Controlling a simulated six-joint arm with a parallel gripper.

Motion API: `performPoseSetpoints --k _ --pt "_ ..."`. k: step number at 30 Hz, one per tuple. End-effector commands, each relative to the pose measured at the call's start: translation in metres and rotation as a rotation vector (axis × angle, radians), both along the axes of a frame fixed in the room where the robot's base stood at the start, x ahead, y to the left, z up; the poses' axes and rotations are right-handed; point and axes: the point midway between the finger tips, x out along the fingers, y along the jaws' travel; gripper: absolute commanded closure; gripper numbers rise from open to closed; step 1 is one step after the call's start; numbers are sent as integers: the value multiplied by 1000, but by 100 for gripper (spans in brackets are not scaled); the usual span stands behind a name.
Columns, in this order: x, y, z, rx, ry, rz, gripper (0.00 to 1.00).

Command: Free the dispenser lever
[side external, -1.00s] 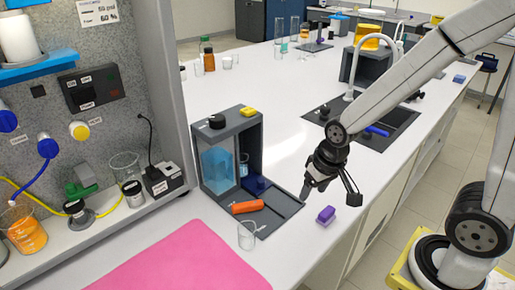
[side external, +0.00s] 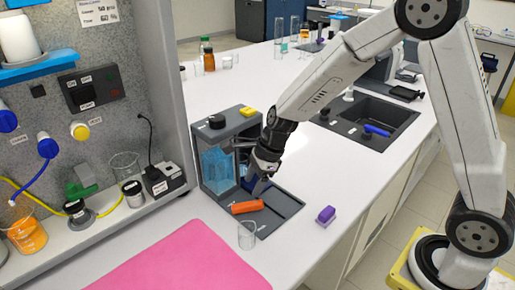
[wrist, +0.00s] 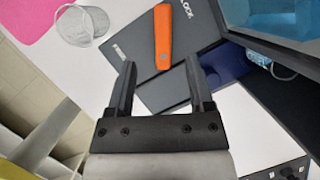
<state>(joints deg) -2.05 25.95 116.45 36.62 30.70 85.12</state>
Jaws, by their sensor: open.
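The dispenser (side external: 204,180) is a dark grey frame with a light-blue tank (side external: 216,168); the tank also shows at the wrist view's upper right (wrist: 285,14). An orange elongated piece (side external: 247,206) lies on its grey base tray (side external: 283,212); it also shows beyond my fingertips in the wrist view (wrist: 163,38). A dark blue part (wrist: 222,62) sits beside the tray, under the tank; I cannot tell whether it is the lever. My gripper (wrist: 158,68) is open and empty, above the tray close to the orange piece. In the side view my gripper (side external: 256,184) partly hides the dispenser's opening.
A clear beaker (side external: 247,236) stands at the tray's front corner, beside a pink mat (side external: 180,262). A purple block (side external: 326,215) lies to the right near the bench edge. A sink (side external: 385,118) is behind. The white bench behind the dispenser is mostly clear.

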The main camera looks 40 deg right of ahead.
Motion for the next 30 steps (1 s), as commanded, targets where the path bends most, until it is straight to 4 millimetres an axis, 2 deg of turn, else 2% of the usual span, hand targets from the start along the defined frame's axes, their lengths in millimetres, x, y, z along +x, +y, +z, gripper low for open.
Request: performPoseSetpoints --k 6,17,30 --pt "8 5 -2 43 33 -99 32" --pt "9 7 -8 42 33 -100 32" --pt "17 21 -47 42 34 -99 32"
